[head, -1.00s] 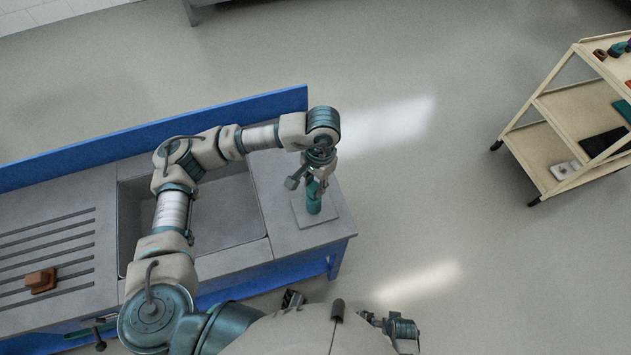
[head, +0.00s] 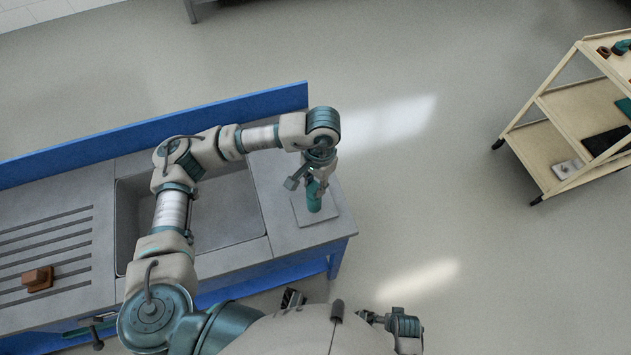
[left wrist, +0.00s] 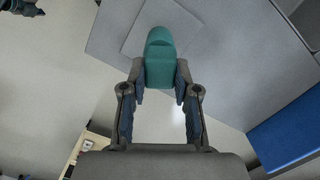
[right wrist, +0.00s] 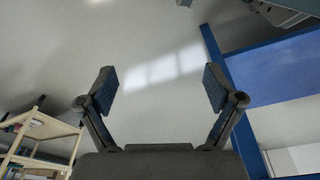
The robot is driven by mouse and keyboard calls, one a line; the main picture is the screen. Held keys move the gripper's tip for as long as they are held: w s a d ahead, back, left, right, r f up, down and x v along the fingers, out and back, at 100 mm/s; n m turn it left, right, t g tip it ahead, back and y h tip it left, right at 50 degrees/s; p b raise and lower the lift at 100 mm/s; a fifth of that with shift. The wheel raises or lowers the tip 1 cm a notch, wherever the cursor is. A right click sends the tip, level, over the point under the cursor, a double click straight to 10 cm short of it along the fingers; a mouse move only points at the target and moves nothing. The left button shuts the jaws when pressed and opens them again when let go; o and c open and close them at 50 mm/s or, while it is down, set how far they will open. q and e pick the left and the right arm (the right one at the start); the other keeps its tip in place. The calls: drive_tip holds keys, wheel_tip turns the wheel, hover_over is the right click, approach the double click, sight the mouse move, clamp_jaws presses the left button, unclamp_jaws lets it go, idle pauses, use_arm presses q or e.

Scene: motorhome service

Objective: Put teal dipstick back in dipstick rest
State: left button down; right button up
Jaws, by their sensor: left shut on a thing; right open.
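The teal dipstick (head: 314,199) stands roughly upright on or just over a grey square plate (head: 328,213) at the right end of the counter. The plate may be the dipstick rest; no slot or hole shows. My left gripper (left wrist: 161,78) is shut on the dipstick, with a finger on each side of it. In the left wrist view, the dipstick (left wrist: 160,50) shows as a thick teal block with a rounded end over the plate (left wrist: 185,22). Its lower end is hidden. My right gripper (right wrist: 160,85) is open and empty, away from the counter.
A sink basin (head: 225,215) lies under my left arm. A brown block (head: 37,279) sits on the grooved drainboard (head: 45,235) at left. A blue backboard (head: 240,110) runs behind the counter. A shelved trolley (head: 545,150) stands at right, with open floor between.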

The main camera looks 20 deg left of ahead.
use_arm(q)
drive_tip(key=shift+f, duration=0.3)
drive_tip(key=c, duration=0.8)
unclamp_jaws()
use_arm(e)
drive_tip(key=shift+w+r, duration=0.15)
drive_tip(key=shift+r, duration=0.5)
